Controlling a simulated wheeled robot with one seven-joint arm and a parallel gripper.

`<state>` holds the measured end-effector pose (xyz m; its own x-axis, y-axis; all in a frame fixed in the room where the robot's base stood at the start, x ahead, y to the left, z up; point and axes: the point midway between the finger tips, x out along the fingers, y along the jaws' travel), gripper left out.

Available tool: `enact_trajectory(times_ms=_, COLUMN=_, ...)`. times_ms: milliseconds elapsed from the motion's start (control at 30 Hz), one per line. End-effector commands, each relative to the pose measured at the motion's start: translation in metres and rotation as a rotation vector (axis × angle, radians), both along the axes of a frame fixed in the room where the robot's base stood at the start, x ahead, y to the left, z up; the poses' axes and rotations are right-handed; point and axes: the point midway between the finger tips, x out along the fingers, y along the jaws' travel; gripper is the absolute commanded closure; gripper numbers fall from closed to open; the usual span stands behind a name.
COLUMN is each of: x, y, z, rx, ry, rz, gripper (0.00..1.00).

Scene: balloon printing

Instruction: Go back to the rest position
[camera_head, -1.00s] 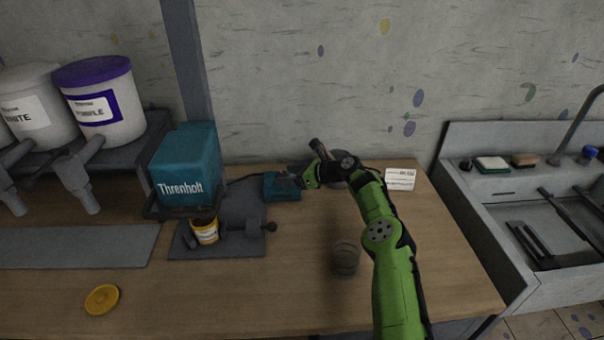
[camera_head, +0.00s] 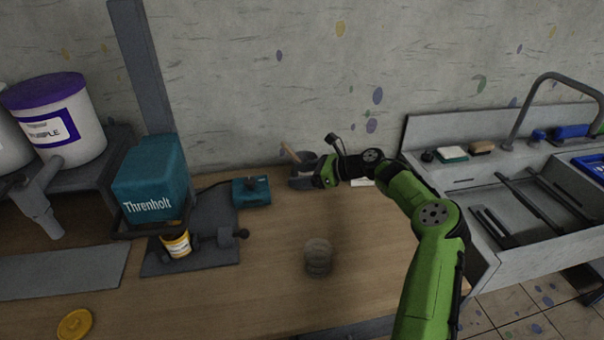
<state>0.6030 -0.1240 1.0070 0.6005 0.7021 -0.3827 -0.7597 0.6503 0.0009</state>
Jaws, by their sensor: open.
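My gripper (camera_head: 303,172) is at the end of my green arm, above the back of the wooden table (camera_head: 270,255). Its dark fingers point left, and I see nothing held between them. A dark object with a light wooden handle (camera_head: 291,153) shows just behind the fingers. A small teal device with a dark knob (camera_head: 251,192) sits left of the gripper, apart from it. A white card (camera_head: 362,183) is mostly hidden behind my arm.
A teal Threnholt machine (camera_head: 150,180) stands at the left with a small yellow-labelled cup (camera_head: 176,245). A dark round jar (camera_head: 318,258) stands mid-table. A yellow lid (camera_head: 75,324) lies front left. A sink (camera_head: 515,195) is at the right. The table's front centre is clear.

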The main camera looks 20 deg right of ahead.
Motion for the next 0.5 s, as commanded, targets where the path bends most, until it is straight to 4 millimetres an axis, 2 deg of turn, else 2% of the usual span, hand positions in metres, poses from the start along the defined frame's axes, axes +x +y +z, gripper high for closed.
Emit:
enact_trajectory(times_ms=167, x=0.0, y=0.0, z=0.0, rx=0.0, ry=0.0, rz=0.0, gripper=0.33)
enact_trajectory(times_ms=267, x=-0.002, y=0.015, z=0.006, rx=-0.053, ry=-0.015, rz=0.046, gripper=0.33)
enact_trajectory(times_ms=367, x=-0.016, y=0.061, z=0.02, rx=-0.245, ry=-0.062, rz=0.209, gripper=0.33)
enact_trajectory(times_ms=400, x=-0.026, y=0.083, z=0.026, rx=-0.351, ry=-0.09, rz=0.298, gripper=0.33)
enact_trajectory(times_ms=500, x=-0.06, y=0.125, z=0.037, rx=-0.613, ry=-0.16, rz=0.523, gripper=0.33)
